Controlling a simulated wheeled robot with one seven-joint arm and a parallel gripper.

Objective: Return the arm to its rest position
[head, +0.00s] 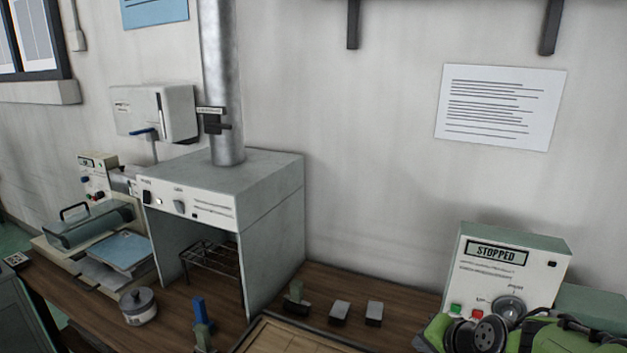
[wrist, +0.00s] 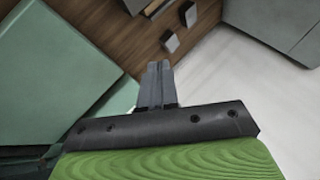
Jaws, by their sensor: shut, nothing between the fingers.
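My gripper (wrist: 157,72) shows in the wrist view, with its two dark fingers pressed together and nothing between them. It points toward the wooden bench and the wall, apart from any object. In the head view my green arm (head: 570,338) is folded at the lower right, in front of the machine reading STOPPED (head: 540,262). The fingers cannot be made out in that view.
A grey fume hood (head: 270,180) with a wire rack stands on the wooden bench (head: 330,278). Small blocks (head: 340,311), a wooden tray (head: 262,322), a lidded pot (head: 138,306) and a blue-handled item (head: 199,312) are on the bench. A wall lies behind.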

